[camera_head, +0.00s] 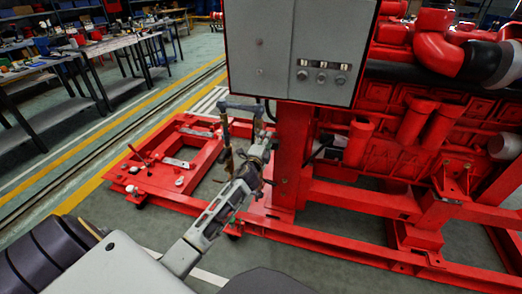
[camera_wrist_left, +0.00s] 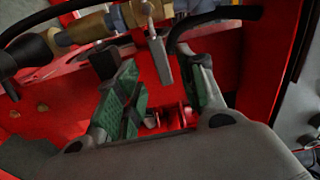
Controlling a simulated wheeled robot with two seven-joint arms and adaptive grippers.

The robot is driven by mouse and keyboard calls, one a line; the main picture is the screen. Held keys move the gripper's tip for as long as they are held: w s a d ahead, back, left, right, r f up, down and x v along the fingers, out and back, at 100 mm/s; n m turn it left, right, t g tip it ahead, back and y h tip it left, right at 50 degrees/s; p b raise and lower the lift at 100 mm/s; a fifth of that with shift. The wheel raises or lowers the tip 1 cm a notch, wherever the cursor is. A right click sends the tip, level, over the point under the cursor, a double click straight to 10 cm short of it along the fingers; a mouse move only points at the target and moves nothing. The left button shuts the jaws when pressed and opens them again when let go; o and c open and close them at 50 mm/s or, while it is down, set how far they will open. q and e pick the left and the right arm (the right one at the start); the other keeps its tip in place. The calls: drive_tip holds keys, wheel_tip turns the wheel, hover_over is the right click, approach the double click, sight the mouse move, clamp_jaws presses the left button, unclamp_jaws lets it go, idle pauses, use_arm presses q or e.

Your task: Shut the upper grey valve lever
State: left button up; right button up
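In the left wrist view a flat grey lever (camera_wrist_left: 161,60) hangs down from the brass valve and pipe fittings (camera_wrist_left: 98,26). My left gripper (camera_wrist_left: 163,78) is open, its green-padded fingers on either side of the lever's lower end. A gap shows between the lever and each finger in this view. In the head view my left gripper (camera_head: 254,160) is by the pipework (camera_head: 227,135) left of the red post, and largely covers the valve there. Which of the levers this is, upper or lower, I cannot tell. My right gripper is not in view.
The red post (camera_head: 292,155) and grey control box (camera_head: 300,50) stand close right of the gripper. The red base frame (camera_head: 165,165) lies below. A black hose (camera_wrist_left: 215,14) curves near the right finger. Workbenches (camera_head: 80,65) stand far left.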

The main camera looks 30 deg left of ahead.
use_arm(q)
drive_tip(key=shift+v, duration=2.9)
